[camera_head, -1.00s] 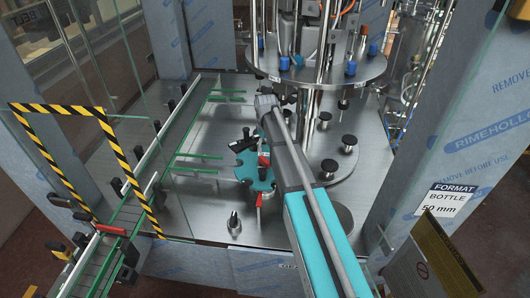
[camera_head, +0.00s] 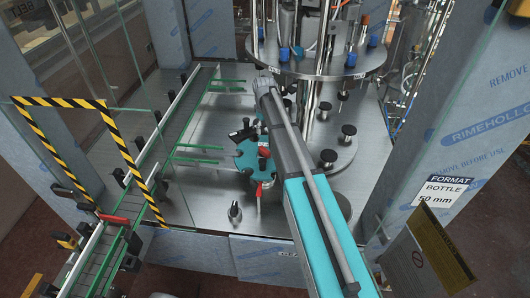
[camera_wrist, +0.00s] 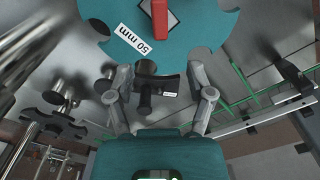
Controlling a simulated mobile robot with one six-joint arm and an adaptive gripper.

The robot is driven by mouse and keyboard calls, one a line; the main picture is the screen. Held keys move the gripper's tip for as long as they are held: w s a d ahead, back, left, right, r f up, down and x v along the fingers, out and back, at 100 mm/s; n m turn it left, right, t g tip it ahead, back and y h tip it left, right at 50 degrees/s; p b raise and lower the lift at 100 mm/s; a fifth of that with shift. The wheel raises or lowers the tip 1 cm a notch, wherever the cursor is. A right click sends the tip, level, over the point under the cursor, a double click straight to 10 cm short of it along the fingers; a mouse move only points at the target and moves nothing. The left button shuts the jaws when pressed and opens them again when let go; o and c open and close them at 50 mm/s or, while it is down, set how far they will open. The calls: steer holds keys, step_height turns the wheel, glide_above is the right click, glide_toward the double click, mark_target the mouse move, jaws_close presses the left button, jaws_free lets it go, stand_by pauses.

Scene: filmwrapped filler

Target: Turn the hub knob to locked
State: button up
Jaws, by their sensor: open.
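A black knob (camera_wrist: 148,86) with a small white label sits between my gripper's fingers in the wrist view. I cannot tell whether they touch it. My gripper (camera_wrist: 160,90) is open, with one grey finger on each side of the knob. Beyond it is a teal star wheel (camera_wrist: 198,30) with a "50 mm" label and a red handle (camera_wrist: 161,20). In the head view the teal star wheel (camera_head: 246,160) stands left of my arm, with black and red parts on it. My arm covers some of this area, and my gripper is not clear there.
Several black-topped posts (camera_head: 348,131) stand on the steel deck right of my arm. A round steel plate (camera_head: 320,66) with blue pegs is above. A conveyor (camera_head: 100,250) with green rails runs at left beside a yellow-black striped frame (camera_head: 82,137). Bare deck (camera_head: 200,205) lies in front.

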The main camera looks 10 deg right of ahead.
mark_target(265, 149)
steer(key=shift+f+b, duration=6.35)
steer(key=shift+f, duration=0.25)
jaws_close()
